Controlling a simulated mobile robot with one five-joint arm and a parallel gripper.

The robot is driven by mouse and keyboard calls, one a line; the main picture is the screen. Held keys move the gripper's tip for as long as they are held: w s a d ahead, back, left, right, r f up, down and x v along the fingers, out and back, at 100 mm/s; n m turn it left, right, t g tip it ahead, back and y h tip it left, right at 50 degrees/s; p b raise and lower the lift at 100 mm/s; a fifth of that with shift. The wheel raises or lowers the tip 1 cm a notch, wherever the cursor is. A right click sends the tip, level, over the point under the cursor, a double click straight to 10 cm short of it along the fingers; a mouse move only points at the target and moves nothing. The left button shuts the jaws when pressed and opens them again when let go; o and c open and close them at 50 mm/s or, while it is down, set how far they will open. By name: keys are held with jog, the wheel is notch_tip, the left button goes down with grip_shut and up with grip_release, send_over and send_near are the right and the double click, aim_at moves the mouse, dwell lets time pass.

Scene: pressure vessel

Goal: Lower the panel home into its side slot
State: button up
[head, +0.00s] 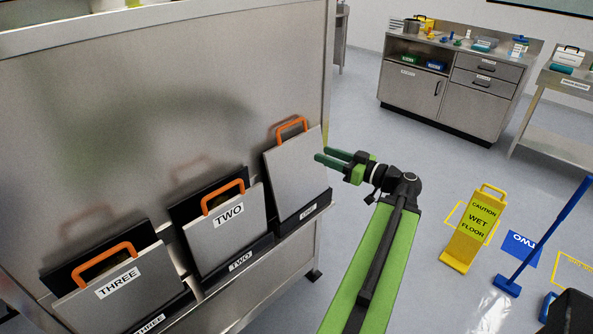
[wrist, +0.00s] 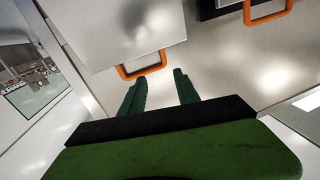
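A grey panel (head: 296,178) with an orange handle (head: 292,126) leans at the right-hand slot (head: 302,216) on the side of a metal cabinet. Its lower edge meets the dark slot front, and it looks slightly tilted; how deep it sits is hidden. The small slot label is too small to read surely. My gripper (head: 322,159) is just right of this panel, below handle height, with its green fingers apart. In the wrist view, a grey panel (wrist: 120,30) and its orange handle (wrist: 140,67) are beyond my open fingertips (wrist: 159,80); nothing shows between them.
Panels labelled TWO (head: 225,235) and THREE (head: 120,290) stand in the slots to the left. A yellow wet-floor sign (head: 475,228) and a blue-handled tool (head: 547,235) stand on the floor at right.

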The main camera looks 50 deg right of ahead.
send_over(286, 160)
grip_shut()
dwell(0.6)
dwell(1.2)
